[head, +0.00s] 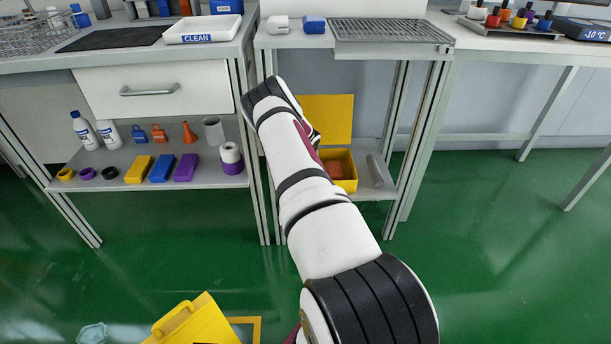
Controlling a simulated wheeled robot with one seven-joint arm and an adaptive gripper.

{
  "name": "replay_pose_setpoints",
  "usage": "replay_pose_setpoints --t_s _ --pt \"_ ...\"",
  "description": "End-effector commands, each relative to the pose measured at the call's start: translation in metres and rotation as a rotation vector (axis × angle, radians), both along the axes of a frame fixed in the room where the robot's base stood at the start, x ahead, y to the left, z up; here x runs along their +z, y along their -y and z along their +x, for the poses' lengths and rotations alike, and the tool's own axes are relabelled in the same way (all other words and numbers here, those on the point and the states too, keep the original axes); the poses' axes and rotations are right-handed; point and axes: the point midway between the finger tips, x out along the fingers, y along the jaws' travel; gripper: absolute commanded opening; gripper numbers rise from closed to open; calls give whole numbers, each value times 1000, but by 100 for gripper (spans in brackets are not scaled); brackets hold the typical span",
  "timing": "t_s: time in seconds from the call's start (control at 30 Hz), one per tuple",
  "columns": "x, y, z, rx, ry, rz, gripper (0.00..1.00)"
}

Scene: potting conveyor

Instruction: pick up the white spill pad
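I cannot make out a white spill pad for certain. An open yellow box (347,186) stands on the lower shelf behind my arm, its yellow lid (328,115) raised. A brownish-orange content shows in it; its left part is hidden by my arm. A small white item (278,25) lies on the upper worktop beside a small blue item (314,24); I cannot tell what they are. My arm reaches up the middle and bends near the table legs. My gripper is hidden behind the arm.
A grey cylinder (380,171) lies right of the box. Bottles, colored blocks and rolls fill the left shelf (215,181). A yellow case (196,322) and a pale bluish patch (92,333) are on the green floor. The floor at right is clear.

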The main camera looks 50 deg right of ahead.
Motion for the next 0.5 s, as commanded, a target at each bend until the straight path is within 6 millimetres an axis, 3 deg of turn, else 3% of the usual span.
replay_pose_setpoints --t_s 0.5 --pt "-4 0 0 1 0 0 75"
